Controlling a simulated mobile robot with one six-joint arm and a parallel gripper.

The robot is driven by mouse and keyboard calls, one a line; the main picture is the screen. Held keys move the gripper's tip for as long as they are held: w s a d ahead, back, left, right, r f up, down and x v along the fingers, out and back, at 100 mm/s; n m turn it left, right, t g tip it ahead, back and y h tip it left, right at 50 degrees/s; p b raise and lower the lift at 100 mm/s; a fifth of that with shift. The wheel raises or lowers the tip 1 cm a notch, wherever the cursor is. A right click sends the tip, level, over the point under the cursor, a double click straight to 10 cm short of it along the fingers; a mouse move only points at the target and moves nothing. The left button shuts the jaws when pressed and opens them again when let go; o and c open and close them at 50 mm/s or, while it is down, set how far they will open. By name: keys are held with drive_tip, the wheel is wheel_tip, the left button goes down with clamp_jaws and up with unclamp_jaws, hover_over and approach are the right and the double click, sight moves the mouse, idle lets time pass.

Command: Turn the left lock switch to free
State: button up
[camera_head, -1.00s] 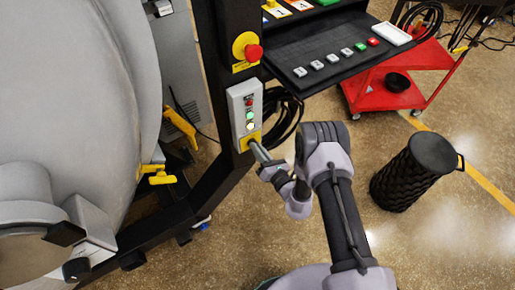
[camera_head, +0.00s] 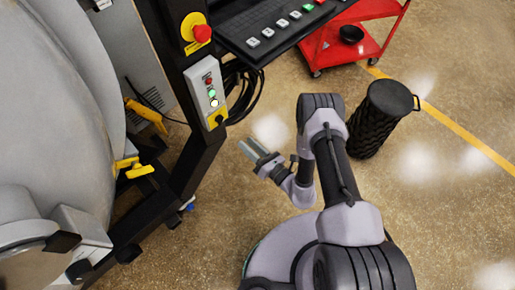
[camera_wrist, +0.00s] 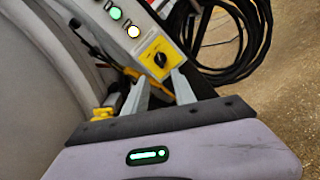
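A lock switch (camera_head: 215,119), a black knob on a square yellow plate, sits at the lower end of a light grey control box (camera_head: 205,92). In the wrist view the knob (camera_wrist: 159,59) lies just beyond my fingertips, and no label on it can be read. My gripper (camera_wrist: 160,82) is open, its two grey fingers apart with nothing between them. In the head view my gripper (camera_head: 247,147) is to the lower right of the switch, clear of it. I cannot tell which position the knob points to.
A red emergency button (camera_head: 202,33) is above the box. A black keyed shelf (camera_head: 270,30) and coiled black cables (camera_head: 240,88) are nearby. The large grey furnace (camera_head: 55,110) with yellow handles (camera_head: 134,168) fills the left. A black bin (camera_head: 375,120) and red cart (camera_head: 345,45) stand right.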

drive_tip(key=v, duration=0.5)
drive_tip(key=shift+p, duration=0.4)
drive_tip(key=a+r+n+g+y, duration=0.25)
drive_tip(key=r+n+g, duration=0.4)
drive_tip(key=r, duration=0.65)
drive_tip(key=a+r+n+g+y, duration=0.25)
drive_tip(key=r+n+g, duration=0.45)
drive_tip(key=r, duration=0.5)
drive_tip(key=s+d+r+n+g+h, duration=0.2)
drive_tip(key=s+r+n+g+h, duration=0.1)
drive_tip(key=s+r+n+h, duration=0.4)
drive_tip(key=s+d+r+n+t+h, duration=0.3)
drive_tip(key=d+r+t+h, duration=0.2)
drive_tip(key=d, duration=0.3)
drive_tip(key=s+d+r+n+t+h, duration=0.3)
drive_tip(key=d+r+n+t+h, duration=0.1)
drive_tip(key=d, duration=0.4)
drive_tip(key=shift+s+r+t+h, duration=0.25)
drive_tip(key=shift+r+t+h, duration=0.15)
drive_tip(key=shift+r+t, duration=0.35)
